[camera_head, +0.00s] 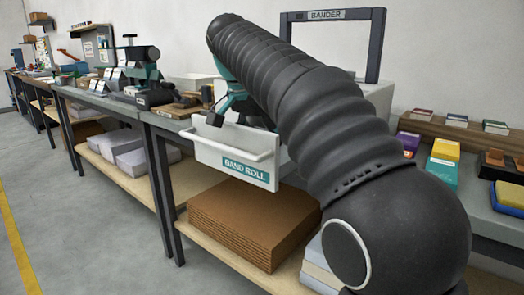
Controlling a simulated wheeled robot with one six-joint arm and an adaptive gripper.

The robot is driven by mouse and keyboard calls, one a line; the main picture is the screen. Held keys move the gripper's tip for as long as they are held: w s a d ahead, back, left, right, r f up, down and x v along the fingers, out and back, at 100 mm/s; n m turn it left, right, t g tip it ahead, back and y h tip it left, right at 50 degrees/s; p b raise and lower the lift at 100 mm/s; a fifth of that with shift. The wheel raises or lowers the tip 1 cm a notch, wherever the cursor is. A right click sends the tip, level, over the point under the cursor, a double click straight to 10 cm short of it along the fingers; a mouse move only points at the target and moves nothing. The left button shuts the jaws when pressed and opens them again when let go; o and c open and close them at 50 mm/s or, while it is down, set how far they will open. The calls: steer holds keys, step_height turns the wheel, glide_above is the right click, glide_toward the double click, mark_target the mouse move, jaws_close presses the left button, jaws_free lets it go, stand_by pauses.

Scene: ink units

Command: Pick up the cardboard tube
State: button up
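I cannot make out a cardboard tube for certain. A small dark brown upright cylinder (207,94) stands just left of my gripper, at the edge of a wooden board; I cannot tell if it is the tube. My gripper (217,117), teal and black, is at the far end of my black ribbed arm. It is above or just behind the white bin labelled BAND ROLL (235,148). My arm hides much of the gripper and the bench behind it. Whether its fingers are open or hold anything does not show clearly.
The BANDER frame (377,45) rises behind my arm. Colored boxes (443,160) and small trays stand on the right bench. Bench presses and a wooden board (180,109) are at the left. Brown cardboard sheets (250,222) lie on the lower shelf. The floor at left is clear.

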steer(key=shift+f, duration=0.1)
steer(key=c, duration=0.9)
